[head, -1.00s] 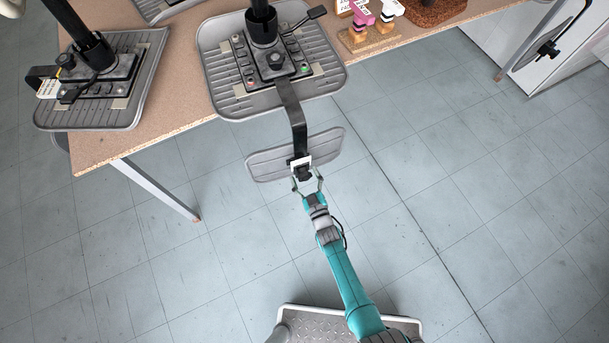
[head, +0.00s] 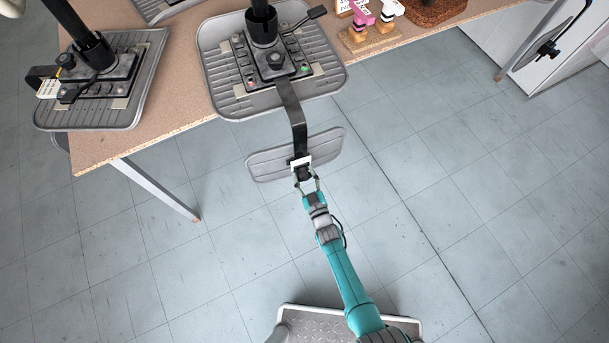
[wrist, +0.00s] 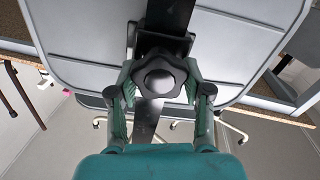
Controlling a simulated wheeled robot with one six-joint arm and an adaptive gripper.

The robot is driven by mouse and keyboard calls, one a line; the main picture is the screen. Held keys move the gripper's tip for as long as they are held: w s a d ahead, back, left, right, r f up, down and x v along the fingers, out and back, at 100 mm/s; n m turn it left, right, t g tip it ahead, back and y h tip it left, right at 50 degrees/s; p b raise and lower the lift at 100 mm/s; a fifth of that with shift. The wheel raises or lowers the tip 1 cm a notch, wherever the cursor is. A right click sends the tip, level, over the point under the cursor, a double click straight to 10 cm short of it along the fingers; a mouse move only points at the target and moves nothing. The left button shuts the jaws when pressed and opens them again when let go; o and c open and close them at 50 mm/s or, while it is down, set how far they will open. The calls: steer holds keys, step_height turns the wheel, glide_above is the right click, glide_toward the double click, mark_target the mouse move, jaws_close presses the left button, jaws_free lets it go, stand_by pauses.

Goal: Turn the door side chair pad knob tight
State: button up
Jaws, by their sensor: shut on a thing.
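The black star-shaped knob (wrist: 160,77) sits in the middle of the wrist view, on the back of the chair pad. My gripper (head: 307,184) is shut on the knob, with a green finger on each side of it; the fingers also show in the wrist view (wrist: 161,95). The grey pad (head: 265,165) is carried by a black bent bar (head: 291,110) that runs from the chair seat (head: 222,85) on the bench. A white label (head: 301,162) is by the bar's lower end. In the head view the knob is mostly hidden by my gripper.
The upturned seat rests on a brown bench (head: 170,120) and the pad hangs beyond its front edge. A second chair seat (head: 125,112) lies to the left. Stamps (head: 362,18) stand at the back right. Open tiled floor (head: 460,200) lies right of my arm.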

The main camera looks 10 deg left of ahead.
steer(key=m, duration=0.5)
steer(key=shift+w+d+r, duration=0.1)
steer(key=shift+w, duration=0.05)
steer(key=m, duration=0.5)
steer(key=shift+d+m, duration=0.1)
steer(key=shift+m, duration=0.3)
steer(key=shift+w, duration=0.1)
steer(key=o, duration=1.2)
steer(key=shift+s+d, duration=0.15)
steer(key=shift+s, duration=0.2)
steer(key=v, duration=1.1)
steer(key=shift+s+d, duration=0.1)
steer(key=shift+s, duration=0.05)
